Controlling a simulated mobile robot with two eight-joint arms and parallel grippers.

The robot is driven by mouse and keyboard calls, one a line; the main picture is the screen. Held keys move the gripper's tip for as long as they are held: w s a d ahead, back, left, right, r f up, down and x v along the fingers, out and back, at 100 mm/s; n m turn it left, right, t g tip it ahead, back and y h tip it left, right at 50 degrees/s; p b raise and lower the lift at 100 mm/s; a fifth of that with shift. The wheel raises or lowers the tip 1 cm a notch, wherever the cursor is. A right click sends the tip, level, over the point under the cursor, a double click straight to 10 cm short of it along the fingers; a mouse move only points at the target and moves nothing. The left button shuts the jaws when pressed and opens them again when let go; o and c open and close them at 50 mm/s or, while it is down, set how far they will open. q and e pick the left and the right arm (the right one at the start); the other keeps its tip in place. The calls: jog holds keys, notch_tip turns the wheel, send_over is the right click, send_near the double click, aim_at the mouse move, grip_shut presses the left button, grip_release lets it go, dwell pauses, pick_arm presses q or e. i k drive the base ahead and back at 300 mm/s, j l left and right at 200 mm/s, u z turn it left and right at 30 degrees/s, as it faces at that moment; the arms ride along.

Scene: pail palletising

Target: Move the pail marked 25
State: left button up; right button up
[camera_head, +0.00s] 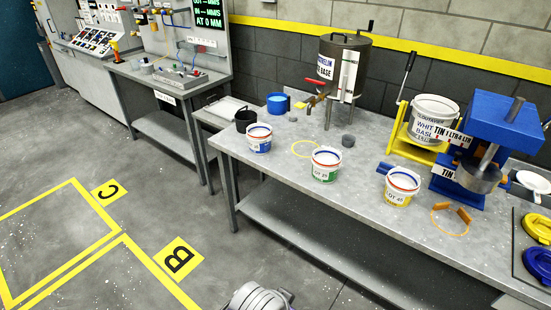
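Three small white pails stand upright on the grey metal bench (285,178). One with a blue label (259,139) is at the left end. One with a green label (325,164) is in the middle, and one with a yellow label (401,188) is to the right. The lot numbers are too small to read surely, so I cannot tell which is marked 25.
A steel tank (345,62), a yellow stand with a large white pail (433,118) and a blue press (497,125) stand behind. Floor bays marked C (108,192) and B (179,260) look empty.

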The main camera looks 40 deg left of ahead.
aim_at(326, 166)
jog(key=k+j, duration=0.1)
jog(key=j, duration=0.3)
jog(key=k+j, duration=0.1)
jog(key=j, duration=0.3)
jog(key=k+j, duration=0.1)
jog(key=j, duration=0.3)
jog(key=k+j, duration=0.15)
jog(key=j, duration=0.25)
jog(key=k+j, duration=0.1)
jog(key=j, duration=0.35)
jog(key=k+j, duration=0.1)
jog(key=j, duration=0.3)
jog(key=k+j, duration=0.1)
jog(key=j, duration=0.3)
